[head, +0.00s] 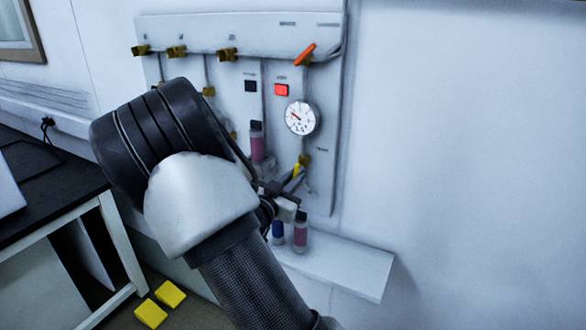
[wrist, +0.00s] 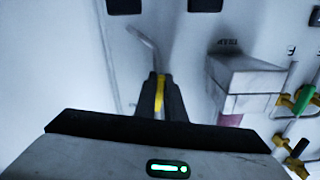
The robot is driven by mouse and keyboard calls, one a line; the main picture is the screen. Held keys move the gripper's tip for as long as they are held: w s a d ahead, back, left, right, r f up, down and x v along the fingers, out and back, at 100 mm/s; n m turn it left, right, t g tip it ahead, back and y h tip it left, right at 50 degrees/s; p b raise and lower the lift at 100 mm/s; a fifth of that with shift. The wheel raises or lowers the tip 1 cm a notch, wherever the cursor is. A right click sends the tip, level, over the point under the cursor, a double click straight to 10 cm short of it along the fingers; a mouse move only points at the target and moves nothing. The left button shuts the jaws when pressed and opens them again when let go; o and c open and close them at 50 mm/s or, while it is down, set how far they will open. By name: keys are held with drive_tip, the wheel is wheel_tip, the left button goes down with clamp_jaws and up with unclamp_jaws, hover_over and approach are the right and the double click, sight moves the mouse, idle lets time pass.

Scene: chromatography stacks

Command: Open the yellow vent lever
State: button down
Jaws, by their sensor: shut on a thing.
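The yellow vent lever (head: 297,169) is low on the white wall panel, below the round gauge, and is partly hidden by my gripper in the head view. In the wrist view the yellow lever (wrist: 159,96) shows as a thin strip between my two dark fingers. My gripper (wrist: 158,92) is shut on it, with a finger on each side. In the head view my gripper (head: 288,186) is small and partly covered by my own arm. A bent grey tube (wrist: 142,42) rises beyond the fingertips in the wrist view.
An orange lever (head: 306,54) is at the panel's top right. Small bottles (head: 300,234) stand on a white shelf (head: 350,268) below. A green lever (wrist: 303,99) shows right of my gripper. The right wall is bare.

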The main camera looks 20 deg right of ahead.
drive_tip(key=shift+s+d+n+p, duration=0.15)
drive_tip(key=shift+s+n+p, duration=0.1)
drive_tip(key=shift+n+p, duration=0.6)
drive_tip(key=shift+f+n, duration=0.1)
drive_tip(key=shift+n, duration=0.15)
drive_tip(key=c, duration=1.8)
unclamp_jaws()
drive_tip(key=shift+c, duration=0.2)
drive_tip(key=p+v, duration=0.1)
drive_tip(key=v, duration=1.6)
drive_tip(key=shift+s, duration=0.2)
drive_tip(key=shift+w, duration=0.1)
